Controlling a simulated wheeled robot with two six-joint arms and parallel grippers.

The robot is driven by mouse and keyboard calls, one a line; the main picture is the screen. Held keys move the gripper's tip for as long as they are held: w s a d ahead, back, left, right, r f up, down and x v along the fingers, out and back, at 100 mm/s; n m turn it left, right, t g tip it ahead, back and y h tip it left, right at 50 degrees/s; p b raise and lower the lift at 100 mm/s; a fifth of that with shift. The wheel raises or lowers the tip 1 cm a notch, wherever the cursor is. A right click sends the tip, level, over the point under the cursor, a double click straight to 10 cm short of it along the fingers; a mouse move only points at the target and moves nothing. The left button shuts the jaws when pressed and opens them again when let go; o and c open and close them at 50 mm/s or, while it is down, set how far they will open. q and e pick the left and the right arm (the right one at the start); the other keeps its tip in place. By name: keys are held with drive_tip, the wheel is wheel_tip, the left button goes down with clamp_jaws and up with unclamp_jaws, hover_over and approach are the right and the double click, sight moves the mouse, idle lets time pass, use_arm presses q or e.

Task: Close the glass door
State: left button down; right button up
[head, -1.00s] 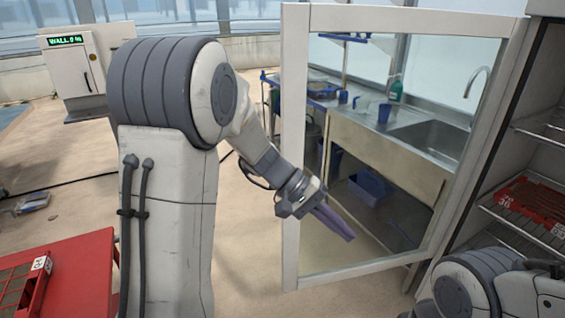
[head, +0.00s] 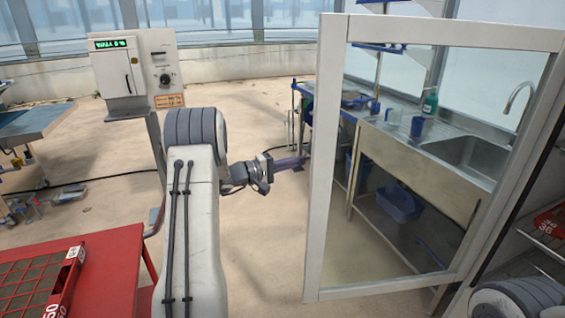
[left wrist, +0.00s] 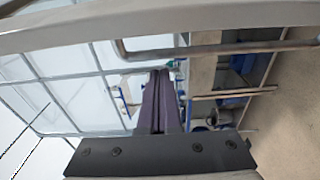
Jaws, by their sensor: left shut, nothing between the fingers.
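The glass door (head: 322,200) stands open at the right of the head view, its pale frame around a clear pane. It swings out from a cabinet at the right edge. My left gripper (head: 300,161) is shut and empty, its purple fingers pointing right at the door's free left edge. The fingertips are close to that edge; I cannot tell whether they touch it. In the left wrist view the shut fingers (left wrist: 160,100) point forward, and a pale bar, likely the door frame (left wrist: 150,22), crosses the top. My right gripper is out of view.
The cabinet's wire shelf (head: 545,236) holds a red tray (head: 552,222). A sink bench (head: 420,175) shows through the glass. A red table (head: 115,265) with a tray stands at lower left, and a control box (head: 135,70) behind. Floor left of the door is open.

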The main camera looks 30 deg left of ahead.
use_arm(q)
drive_tip(key=d, duration=0.2)
drive_tip(key=s+d+p, duration=0.1)
drive_tip(key=shift+s+d+p, duration=0.15)
drive_tip(key=shift+d+p, duration=0.15)
drive_tip(key=shift+d, duration=0.05)
